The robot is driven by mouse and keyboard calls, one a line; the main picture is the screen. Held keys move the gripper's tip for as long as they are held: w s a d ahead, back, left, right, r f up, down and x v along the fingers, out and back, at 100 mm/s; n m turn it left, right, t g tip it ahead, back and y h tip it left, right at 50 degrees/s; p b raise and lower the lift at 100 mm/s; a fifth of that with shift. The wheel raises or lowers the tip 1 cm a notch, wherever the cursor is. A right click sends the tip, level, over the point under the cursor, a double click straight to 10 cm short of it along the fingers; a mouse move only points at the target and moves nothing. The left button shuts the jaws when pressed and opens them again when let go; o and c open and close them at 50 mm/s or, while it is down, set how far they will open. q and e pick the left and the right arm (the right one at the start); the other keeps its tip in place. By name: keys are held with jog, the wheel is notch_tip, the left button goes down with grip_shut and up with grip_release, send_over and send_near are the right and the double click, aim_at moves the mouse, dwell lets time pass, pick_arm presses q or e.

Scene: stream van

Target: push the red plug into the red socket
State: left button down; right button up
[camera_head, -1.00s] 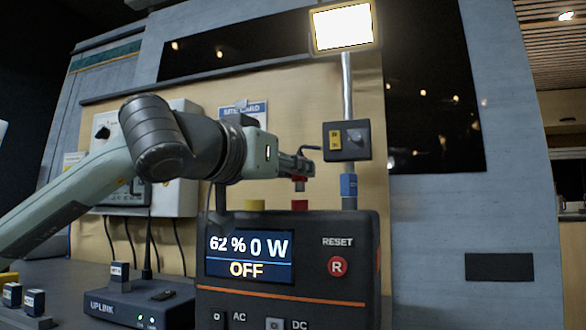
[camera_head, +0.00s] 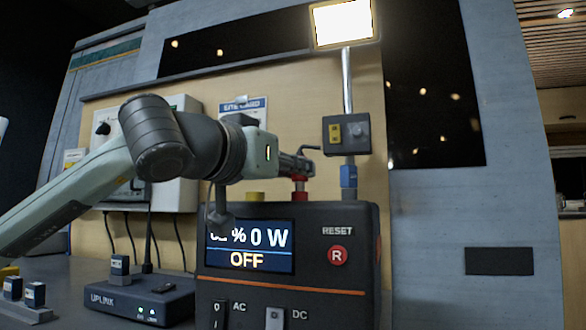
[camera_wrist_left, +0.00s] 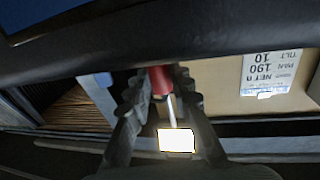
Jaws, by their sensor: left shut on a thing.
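My left gripper (camera_head: 303,166) is shut on the red plug (camera_head: 300,179), above the top of the black power box. The red socket (camera_head: 300,196) is on that top, directly below the plug. The plug's lower end now meets the socket or nearly so; I cannot tell how far it is in. In the left wrist view the red plug (camera_wrist_left: 160,80) sits between the two fingers (camera_wrist_left: 160,100). The socket is not distinguishable there. My right gripper is not in view.
The power box (camera_head: 355,235) shows OFF and 0 W. A yellow socket (camera_head: 255,196) lies left of the red one. A lamp pole with a blue collar (camera_head: 348,177) and a small control box (camera_head: 347,134) stand close on the right. An uplink box (camera_head: 140,297) sits at lower left.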

pick_arm(q)
jog(key=shift+f+b, duration=0.6)
jog(key=shift+f, duration=0.1)
jog(key=c, duration=1.3)
grip_release()
jog(key=v, duration=1.2)
jog(key=shift+r, duration=0.1)
